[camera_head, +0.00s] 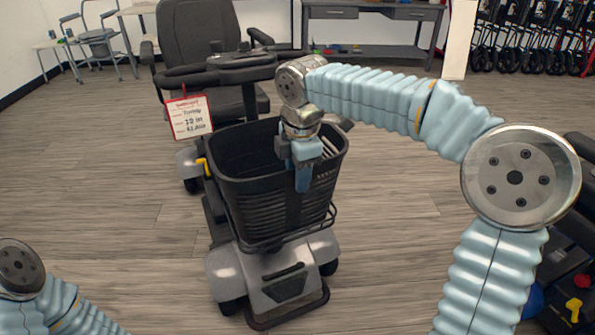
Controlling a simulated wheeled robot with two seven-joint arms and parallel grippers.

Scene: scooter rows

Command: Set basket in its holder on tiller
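The black mesh basket (262,207) is at the front of the grey scooter, below the tiller (243,65). It looks slightly tilted, and its open top faces me. A dark wire rack (331,218) shows around its lower end. I cannot tell whether the basket is fully seated in it. My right gripper (303,182) points down at the basket's near right rim. One finger lies over the outside of the wall, the other is hidden, and it looks shut on the rim. My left gripper is out of view; only part of that arm shows at the lower left.
A red-edged price tag (189,117) hangs left of the tiller. The scooter seat (200,40) stands behind it. A grey workbench (372,14), chairs and a row of walkers are at the back. Another dark scooter is at the right edge. The floor left of the scooter is clear.

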